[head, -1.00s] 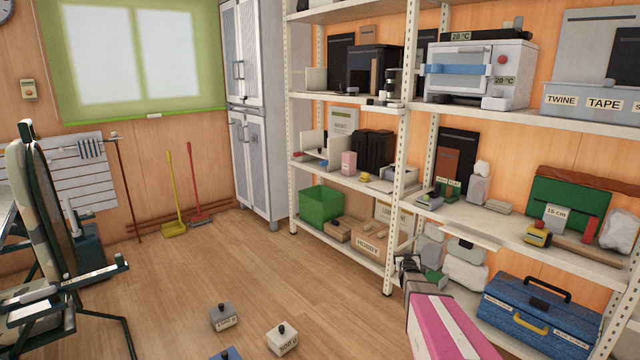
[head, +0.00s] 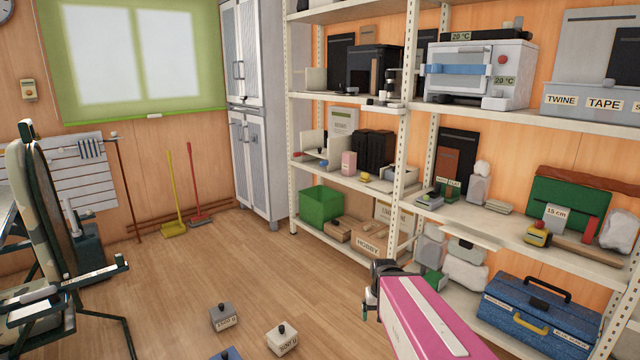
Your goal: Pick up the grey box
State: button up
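The grey box (head: 223,317) sits on the wooden floor at the lower middle of the head view. It has a dark knob on top and a label on its front that is hard to read. My gripper (head: 376,285) is the small dark part at the end of my pink arm, right of the box and well apart from it. It is seen foreshortened, partly hidden by the arm, and its fingers cannot be made out. Nothing is seen touching the grey box.
A white knobbed box (head: 282,340) stands just right of the grey box. A blue one (head: 227,354) is cut off by the bottom edge. Shelves (head: 387,285) and a blue toolbox (head: 540,312) are at right, a chair (head: 45,210) at left. Floor behind the boxes is clear.

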aim_at(223, 316)
jog(key=u, duration=1.25)
